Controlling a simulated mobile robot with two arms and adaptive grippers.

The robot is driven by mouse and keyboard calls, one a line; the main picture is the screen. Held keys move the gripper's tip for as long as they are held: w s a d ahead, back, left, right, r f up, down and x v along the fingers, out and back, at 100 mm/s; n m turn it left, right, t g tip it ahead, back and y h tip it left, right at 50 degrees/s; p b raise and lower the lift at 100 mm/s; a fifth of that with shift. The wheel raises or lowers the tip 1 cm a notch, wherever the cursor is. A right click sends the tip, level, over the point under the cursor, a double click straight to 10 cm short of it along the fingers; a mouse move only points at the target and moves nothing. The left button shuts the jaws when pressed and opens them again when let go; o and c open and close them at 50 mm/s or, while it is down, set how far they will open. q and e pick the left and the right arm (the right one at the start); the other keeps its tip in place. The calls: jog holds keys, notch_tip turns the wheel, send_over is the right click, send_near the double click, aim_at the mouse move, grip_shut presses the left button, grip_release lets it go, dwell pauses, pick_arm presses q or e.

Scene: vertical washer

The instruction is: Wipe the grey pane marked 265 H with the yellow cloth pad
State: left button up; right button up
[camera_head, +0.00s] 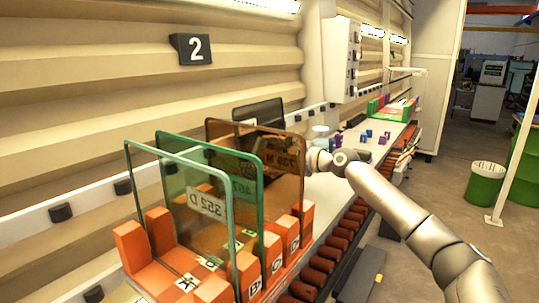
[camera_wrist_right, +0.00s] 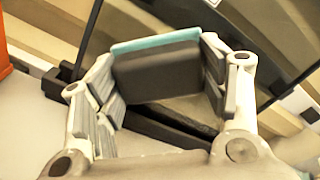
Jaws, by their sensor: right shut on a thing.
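A dark grey pane (camera_head: 262,112) stands behind the racked panes in the head view, partly hidden by the amber one. No 265 H mark is readable on it. In the right wrist view a large grey see-through pane (camera_wrist_right: 225,45) with dark edges rises behind the gripper. My right gripper (camera_wrist_right: 160,72) is shut on a block-shaped pad (camera_wrist_right: 158,75), dark grey with a teal edge; no yellow shows. The pad is in front of the pane; I cannot tell whether they touch. In the head view the right fingers are hidden behind the amber pane. My left gripper is out of view.
A clear pane marked 352 D (camera_head: 207,204), a green pane (camera_head: 243,180) and an amber pane (camera_head: 290,135) stand upright in an orange rack (camera_head: 150,272) at the near left. Small blue and purple pieces (camera_head: 366,136) lie farther along the bench.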

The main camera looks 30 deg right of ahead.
jog(key=b+v, duration=0.4)
jog(key=v, duration=0.2)
dwell(0.3)
jog(key=b+v, duration=0.2)
jog(key=v, duration=0.1)
jog(key=shift+d, duration=0.1)
dwell(0.4)
